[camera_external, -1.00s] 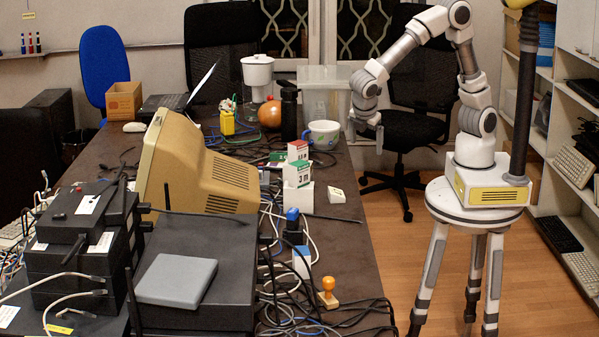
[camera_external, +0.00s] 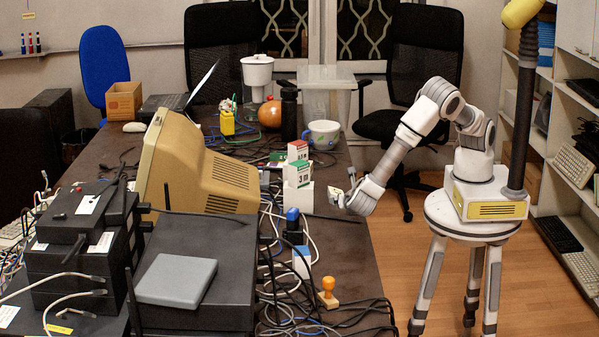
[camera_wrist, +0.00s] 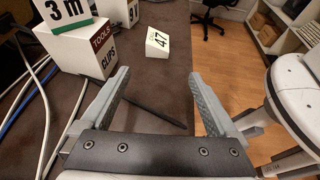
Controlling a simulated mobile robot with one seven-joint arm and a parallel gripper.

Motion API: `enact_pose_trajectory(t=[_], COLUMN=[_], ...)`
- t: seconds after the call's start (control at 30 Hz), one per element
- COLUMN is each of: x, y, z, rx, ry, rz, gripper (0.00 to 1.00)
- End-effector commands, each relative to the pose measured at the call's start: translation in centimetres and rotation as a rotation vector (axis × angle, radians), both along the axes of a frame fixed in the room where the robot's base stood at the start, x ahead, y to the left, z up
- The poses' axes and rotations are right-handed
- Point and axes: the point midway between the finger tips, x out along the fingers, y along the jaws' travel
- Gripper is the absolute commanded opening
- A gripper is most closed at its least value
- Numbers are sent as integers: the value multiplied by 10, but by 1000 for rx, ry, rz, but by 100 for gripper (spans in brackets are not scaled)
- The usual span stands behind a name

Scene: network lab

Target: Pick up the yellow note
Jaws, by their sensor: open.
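A small yellow note (camera_external: 58,329) lies at the bottom left edge of the external view, by the black boxes. A pale yellow label (camera_external: 28,15) is on the back wall. I cannot tell which one the task means. Neither shows in the wrist view. My gripper (camera_external: 342,186) is over the right edge of the table. In the wrist view my gripper (camera_wrist: 158,80) is open with nothing between its fingers. A white block marked 47 (camera_wrist: 157,43) lies on the table beyond the fingertips, apart from them; in the external view it is mostly hidden by the gripper.
White boxes (camera_wrist: 88,48) stand left of the gripper, one marked TOOLS and CLIPS. Cables (camera_wrist: 50,115) run along the left. A stamp with an orange handle (camera_external: 328,290) stands nearer the front. The beige monitor (camera_external: 200,170) fills the middle of the table.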

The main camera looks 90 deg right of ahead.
Motion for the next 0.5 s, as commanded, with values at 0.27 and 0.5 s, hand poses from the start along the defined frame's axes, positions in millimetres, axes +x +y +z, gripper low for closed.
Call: enact_pose_trajectory(t=[0.27, 0.5], x=[5, 7], y=[-59, -86], z=[-25, -35], rx=[-2, 0], ry=[-1, -1], rz=[-4, -3], gripper=[95, 95])
